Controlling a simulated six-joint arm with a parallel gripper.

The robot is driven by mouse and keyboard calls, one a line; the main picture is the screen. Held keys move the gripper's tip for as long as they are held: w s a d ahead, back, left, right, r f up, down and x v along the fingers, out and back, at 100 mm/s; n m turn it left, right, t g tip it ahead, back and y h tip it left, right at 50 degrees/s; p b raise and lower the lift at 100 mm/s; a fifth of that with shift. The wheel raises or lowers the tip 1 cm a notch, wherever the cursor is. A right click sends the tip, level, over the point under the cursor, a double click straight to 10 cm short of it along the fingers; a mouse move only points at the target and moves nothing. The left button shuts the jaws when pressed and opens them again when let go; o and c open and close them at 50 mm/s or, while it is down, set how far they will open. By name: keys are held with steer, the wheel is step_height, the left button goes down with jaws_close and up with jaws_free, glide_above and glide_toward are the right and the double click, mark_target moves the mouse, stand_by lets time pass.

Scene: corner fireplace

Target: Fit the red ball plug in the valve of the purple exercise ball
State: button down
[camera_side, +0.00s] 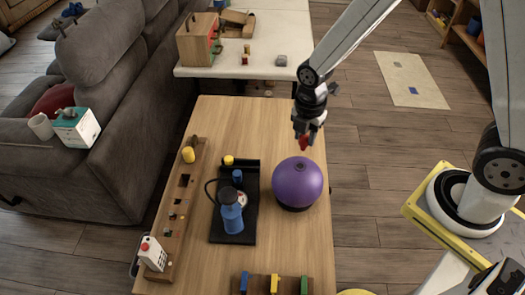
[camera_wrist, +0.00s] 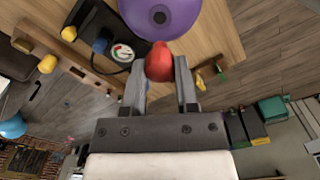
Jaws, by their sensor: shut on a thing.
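My gripper (camera_side: 306,136) is shut on the red ball plug (camera_side: 303,143), which hangs just above and a little behind the top of the ball in the side view. In the wrist view the red plug (camera_wrist: 159,63) sits between the two fingertips (camera_wrist: 160,80). The purple exercise ball (camera_side: 297,183) rests on a dark ring base on the wooden table; it also shows in the wrist view (camera_wrist: 185,22). Its valve (camera_side: 299,166) is a dark spot on top, also visible in the wrist view (camera_wrist: 159,15). The plug is apart from the valve.
A blue pump (camera_side: 231,214) with a hose and gauge stands on a black mat (camera_side: 249,183) left of the ball. A wooden rack (camera_side: 176,215) lies along the table's left side. Colored clips (camera_side: 274,284) stand at the front edge. The table right of the mat's front is clear.

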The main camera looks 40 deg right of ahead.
mark_target(303, 149)
steer(key=shift+f, duration=3.05)
steer(key=shift+f, duration=1.45)
stand_by(0.4)
steer(key=shift+c, duration=1.4)
jaws_free()
steer(key=shift+r, duration=0.1)
steer(key=shift+r, duration=3.8)
steer(key=shift+r, duration=0.1)
steer(key=s+d+r+m+t, duration=0.1)
steer(key=s+d+r+m, duration=0.1)
steer(key=m, duration=0.8)
steer(key=s+d+r+m+t, duration=0.1)
steer(key=s+d+r+m, duration=0.2)
steer(key=m, duration=0.7)
step_height(303, 149, up, 2)
steer(key=shift+s+d+r+m+t, duration=0.15)
steer(key=shift+s+r+m+t, duration=0.2)
steer(key=shift+s, duration=0.2)
